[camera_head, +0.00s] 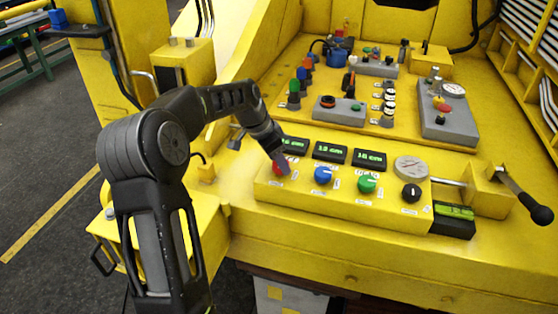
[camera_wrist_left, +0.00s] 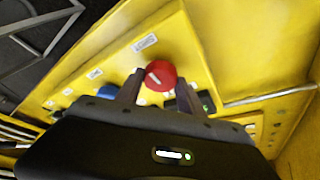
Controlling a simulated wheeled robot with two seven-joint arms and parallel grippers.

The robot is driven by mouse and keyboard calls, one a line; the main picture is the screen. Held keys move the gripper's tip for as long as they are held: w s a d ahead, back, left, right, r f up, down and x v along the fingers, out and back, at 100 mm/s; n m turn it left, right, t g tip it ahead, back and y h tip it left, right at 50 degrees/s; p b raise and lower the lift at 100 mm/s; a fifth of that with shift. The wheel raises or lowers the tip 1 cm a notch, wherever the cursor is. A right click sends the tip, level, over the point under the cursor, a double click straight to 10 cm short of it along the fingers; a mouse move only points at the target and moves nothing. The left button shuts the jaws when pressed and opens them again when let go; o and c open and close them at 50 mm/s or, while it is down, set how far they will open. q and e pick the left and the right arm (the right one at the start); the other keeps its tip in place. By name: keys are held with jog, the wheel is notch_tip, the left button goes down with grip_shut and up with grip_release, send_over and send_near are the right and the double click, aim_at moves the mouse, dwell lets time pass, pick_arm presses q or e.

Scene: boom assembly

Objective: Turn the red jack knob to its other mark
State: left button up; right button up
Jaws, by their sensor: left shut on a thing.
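The red jack knob (camera_head: 277,171) is at the left end of the yellow control box, partly hidden by my left gripper (camera_head: 281,163). In the left wrist view the red knob (camera_wrist_left: 160,74) shows as a round cap with a pale pointer line. The two dark fingers of my left gripper (camera_wrist_left: 159,90) stand one on each side of it, shut on the knob. The marks around the knob are too small or hidden to read. My right gripper is not in view.
A blue knob (camera_head: 323,175), a green knob (camera_head: 367,182) and a black knob (camera_head: 411,193) follow to the right on the box. Green displays (camera_head: 330,151) stand behind them. A black-handled lever (camera_head: 525,199) sticks out at the right.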

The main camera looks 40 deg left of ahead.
pick_arm(q)
jog(key=shift+d+f+n+t+y+b, duration=0.15)
jog(key=shift+n+y+b, duration=0.25)
jog(key=shift+n+b, duration=0.45)
jog(key=shift+d+r+n+t+y+b, duration=0.15)
jog(key=shift+n+y+b, duration=0.35)
jog(key=shift+n, duration=0.55)
jog(key=n+y+b, duration=0.1)
jog(key=n, duration=0.1)
jog(key=n+b, duration=0.1)
jog(key=n, duration=0.2)
jog(key=shift+f+y+b, duration=0.1)
jog(key=shift+y+b, duration=0.2)
jog(key=shift+y, duration=0.1)
jog(key=n+b, duration=0.1)
jog(key=n, duration=0.1)
jog(key=n+g+y, duration=0.1)
jog(key=n, duration=0.2)
jog(key=shift+w+d+y+b, duration=0.1)
jog(key=shift+w+y+b, duration=0.05)
jog(key=shift+y+b, duration=0.2)
jog(key=n, duration=0.2)
jog(key=n+g+y, duration=0.1)
jog(key=n, duration=0.1)
jog(key=shift+g+b, duration=0.3)
jog(key=shift+b, duration=0.1)
jog(key=o, duration=1.4)
